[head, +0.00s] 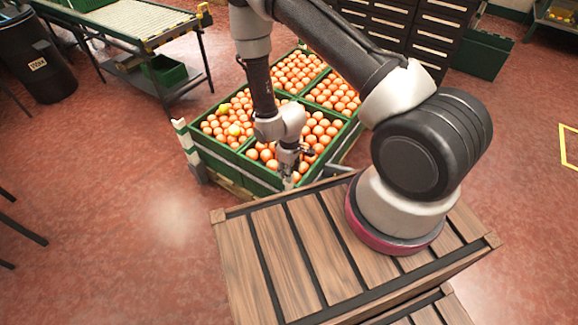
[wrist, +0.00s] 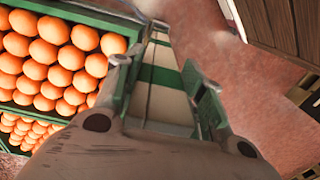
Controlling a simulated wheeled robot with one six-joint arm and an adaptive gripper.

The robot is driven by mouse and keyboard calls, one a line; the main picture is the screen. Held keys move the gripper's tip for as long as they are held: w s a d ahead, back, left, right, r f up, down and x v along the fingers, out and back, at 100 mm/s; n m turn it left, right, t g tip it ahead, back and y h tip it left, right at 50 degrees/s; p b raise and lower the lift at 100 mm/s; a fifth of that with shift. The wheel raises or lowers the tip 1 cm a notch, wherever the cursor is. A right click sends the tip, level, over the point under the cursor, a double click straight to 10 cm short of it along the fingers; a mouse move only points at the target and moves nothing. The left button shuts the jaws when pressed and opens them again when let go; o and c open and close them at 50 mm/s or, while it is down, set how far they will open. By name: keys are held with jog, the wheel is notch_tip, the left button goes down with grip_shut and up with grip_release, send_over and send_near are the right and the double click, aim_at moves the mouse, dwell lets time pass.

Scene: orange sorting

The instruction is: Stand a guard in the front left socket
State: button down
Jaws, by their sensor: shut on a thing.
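My gripper (head: 288,172) is low at the near corner of the block of green crates (head: 235,167) in the head view. In the wrist view my gripper (wrist: 163,88) is shut on a guard (wrist: 160,75), a pale post with green bands, which runs away from the camera between the fingers. Its far end is close beside the crate edge; I cannot tell whether it sits in a socket. Another pale and green guard (head: 187,150) stands upright at the left corner of the crates. The sockets are too small or hidden to make out.
A slatted wooden deck (head: 290,255) lies in front. A conveyor table (head: 125,22) and a black bin (head: 35,60) stand at the back left.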

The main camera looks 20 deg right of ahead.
notch_tip(320, 180, down, 12)
dwell(1.2)
jog(key=shift+r, duration=0.1)
jog(key=c, duration=0.8)
grip_release()
notch_tip(320, 180, up, 12)
